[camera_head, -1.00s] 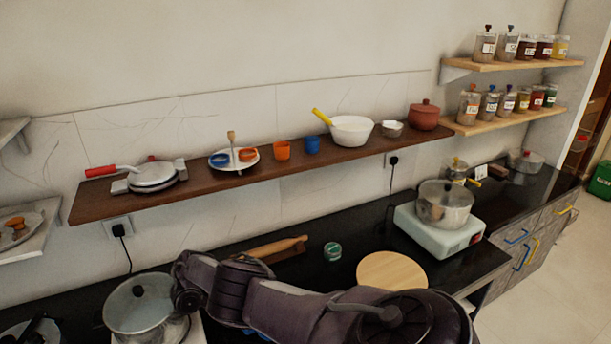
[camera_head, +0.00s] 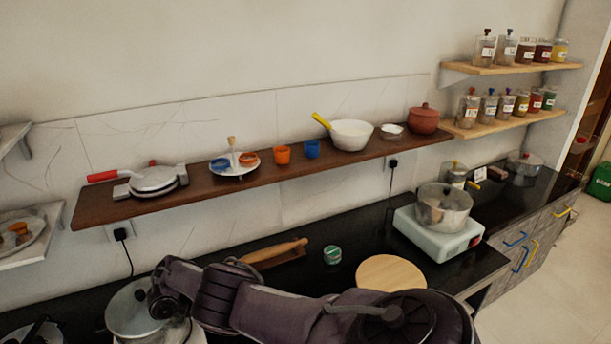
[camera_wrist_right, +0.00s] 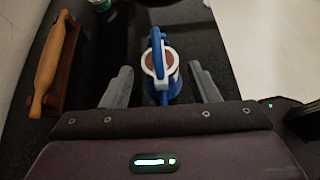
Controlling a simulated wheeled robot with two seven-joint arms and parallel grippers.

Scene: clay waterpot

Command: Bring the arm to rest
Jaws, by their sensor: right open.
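My right gripper (camera_wrist_right: 161,68) is open in the right wrist view, with its two grey fingers apart. A blue and white vessel with a blue handle and brown inside (camera_wrist_right: 171,62) stands between and beyond the fingertips, with visible gaps to both fingers. In the head view my right arm reaches across the front of the counter toward the left, and its gripper is hidden. A reddish clay pot with a lid (camera_head: 423,119) stands at the right end of the brown shelf (camera_head: 225,187). My left gripper is out of view.
A rolling pin (camera_head: 270,253) lies on its holder, also in the right wrist view (camera_wrist_right: 49,65). A lidded pot (camera_head: 133,312) is close to my arm at left. A round wooden board (camera_head: 391,273) and a glass pot on a stove (camera_head: 443,207) are at right.

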